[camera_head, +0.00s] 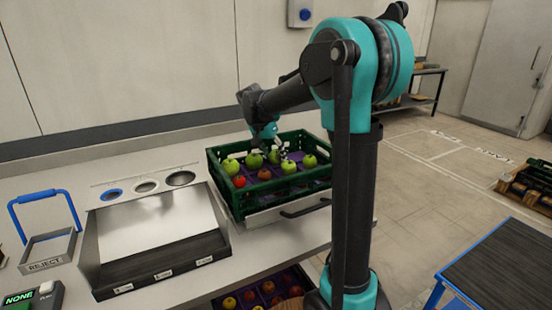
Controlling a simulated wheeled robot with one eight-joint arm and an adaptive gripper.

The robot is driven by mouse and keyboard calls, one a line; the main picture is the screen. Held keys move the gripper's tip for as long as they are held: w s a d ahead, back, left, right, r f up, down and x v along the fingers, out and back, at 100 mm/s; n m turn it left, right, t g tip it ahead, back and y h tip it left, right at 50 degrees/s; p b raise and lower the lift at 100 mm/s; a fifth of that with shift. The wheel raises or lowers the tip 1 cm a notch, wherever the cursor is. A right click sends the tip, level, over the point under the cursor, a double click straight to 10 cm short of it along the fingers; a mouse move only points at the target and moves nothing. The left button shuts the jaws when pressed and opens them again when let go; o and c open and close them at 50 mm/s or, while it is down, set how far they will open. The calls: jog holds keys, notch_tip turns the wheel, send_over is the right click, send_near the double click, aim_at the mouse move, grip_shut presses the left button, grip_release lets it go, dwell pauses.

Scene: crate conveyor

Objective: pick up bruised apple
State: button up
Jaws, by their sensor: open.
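A green crate (250,205) stands on the bench with several apples in a purple tray. Most are green, such as one at the front right (289,167). A red apple (239,182) sits at the front left, and a brownish-red apple (264,174) sits next to it. I cannot tell clearly from here which apple is bruised. My gripper (276,147) is over the back middle of the crate, close above the green apples there. It is open, and its fingers are small and partly lost against the crate and fruit.
A metal sorting tray (158,235) lies left of the crate, with three round holes behind it. A REJECT bin (47,250) with a blue handle stands at far left. A lower crate (265,292) holds more apples. A blue-framed table (510,262) is at right.

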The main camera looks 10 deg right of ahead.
jog(key=c, duration=0.9)
jog(key=shift+c, duration=0.2)
